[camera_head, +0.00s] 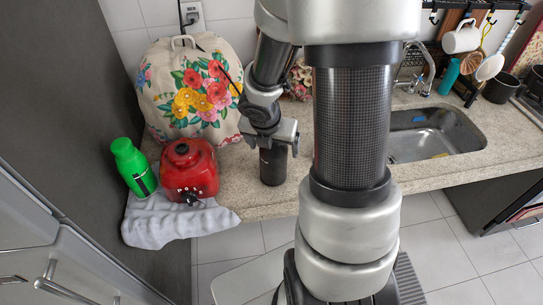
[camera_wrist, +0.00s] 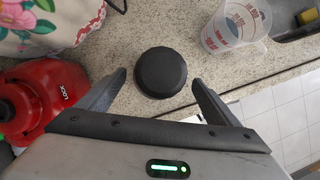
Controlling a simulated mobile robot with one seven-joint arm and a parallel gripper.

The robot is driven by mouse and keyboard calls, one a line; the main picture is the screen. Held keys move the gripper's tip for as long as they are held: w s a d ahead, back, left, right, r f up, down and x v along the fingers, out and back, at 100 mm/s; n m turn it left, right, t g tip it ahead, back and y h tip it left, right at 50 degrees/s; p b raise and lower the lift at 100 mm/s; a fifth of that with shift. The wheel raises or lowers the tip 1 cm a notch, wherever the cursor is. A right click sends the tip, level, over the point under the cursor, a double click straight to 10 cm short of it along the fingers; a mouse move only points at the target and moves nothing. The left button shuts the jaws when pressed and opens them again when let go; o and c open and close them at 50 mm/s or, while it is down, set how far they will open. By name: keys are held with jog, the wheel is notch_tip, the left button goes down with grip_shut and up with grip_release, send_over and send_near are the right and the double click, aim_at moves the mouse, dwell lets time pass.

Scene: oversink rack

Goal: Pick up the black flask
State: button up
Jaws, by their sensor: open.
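The black flask (camera_head: 273,166) stands upright on the granite counter, near its front edge, in the head view. In the wrist view its round black top (camera_wrist: 161,72) lies just ahead of and between my two fingers. My gripper (camera_wrist: 158,84) is open, with one finger on each side of the flask and a visible gap to each. In the head view my gripper (camera_head: 272,145) is right at the upper part of the flask and hides its top. I cannot tell whether it touches the flask.
A red blender base (camera_head: 187,170) and a green bottle (camera_head: 133,165) stand left on a grey cloth (camera_head: 160,222). A floral cover (camera_head: 175,75) is behind them. A clear measuring jug (camera_wrist: 235,25) stands right of the flask. The sink (camera_head: 435,135) is farther right.

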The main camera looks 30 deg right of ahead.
jog(key=x, duration=0.1)
jog(key=b+x, duration=0.1)
jog(key=x, duration=0.1)
jog(key=shift+w+f, duration=0.25)
jog(key=shift+w, duration=0.05)
jog(key=shift+r, duration=0.1)
jog(key=c, duration=1.3)
